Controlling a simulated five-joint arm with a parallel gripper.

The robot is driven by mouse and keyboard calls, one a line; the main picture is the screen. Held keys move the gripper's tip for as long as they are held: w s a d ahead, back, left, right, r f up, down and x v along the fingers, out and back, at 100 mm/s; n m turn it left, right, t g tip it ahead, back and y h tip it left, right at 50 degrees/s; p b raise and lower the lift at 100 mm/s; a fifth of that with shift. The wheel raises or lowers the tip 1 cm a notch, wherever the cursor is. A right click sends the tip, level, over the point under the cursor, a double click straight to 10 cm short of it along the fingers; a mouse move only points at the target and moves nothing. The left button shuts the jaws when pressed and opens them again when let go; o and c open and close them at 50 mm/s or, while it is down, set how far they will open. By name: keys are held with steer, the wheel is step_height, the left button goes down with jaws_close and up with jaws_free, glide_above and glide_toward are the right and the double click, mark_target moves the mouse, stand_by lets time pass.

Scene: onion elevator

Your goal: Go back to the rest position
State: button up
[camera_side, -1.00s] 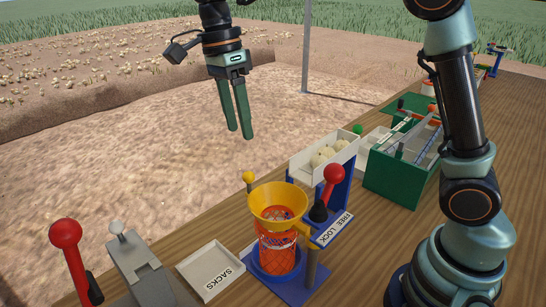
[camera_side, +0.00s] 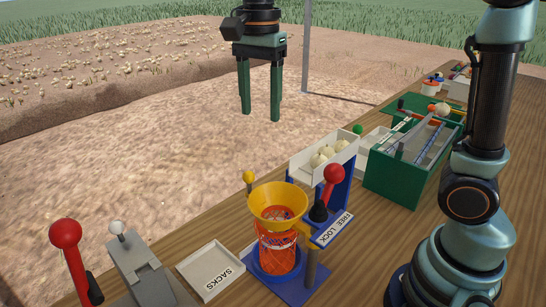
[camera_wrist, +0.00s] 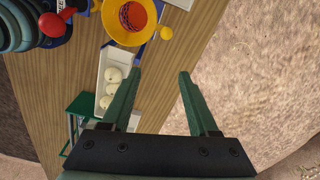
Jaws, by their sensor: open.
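My gripper (camera_side: 260,118) hangs in the air at the top of the side view, above the far edge of the table, over the bare soil. Its two green fingers point down, apart, with nothing between them. In the wrist view, my gripper (camera_wrist: 157,88) also shows open and empty. Its left finger overlaps the edge of the white tray (camera_wrist: 103,75) with pale onions. In the side view, that tray (camera_side: 343,158) sits below and right of my gripper, apart from it.
A yellow funnel (camera_side: 278,205) stands over an orange net sack (camera_side: 278,250). Around it are a red-knobbed FREE/LOCK lever (camera_side: 333,174), an empty SACKS tray (camera_side: 210,270), another red-knobbed lever (camera_side: 66,234) and a green box (camera_side: 395,178). A thin pole (camera_side: 306,50) rises behind my gripper.

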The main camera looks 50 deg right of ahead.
steer(key=s+d+f+n+t, duration=0.1)
steer(key=s+d+f+n, duration=0.1)
steer(key=s+n, duration=0.1)
steer(key=s+d+f+n+t, duration=0.1)
steer(key=s+d+n+t, duration=0.1)
steer(key=n, duration=0.4)
steer(key=s+d+f+n+t, duration=0.2)
steer(key=s+d+n, duration=0.1)
steer(key=n, duration=0.2)
steer(key=shift+s+d+f, duration=0.15)
steer(key=shift+s+f, duration=0.15)
steer(key=shift+s, duration=0.05)
steer(key=shift+s+d+f+n+t, duration=0.2)
steer(key=shift+f+n+t, duration=0.15)
steer(key=shift+n, duration=0.15)
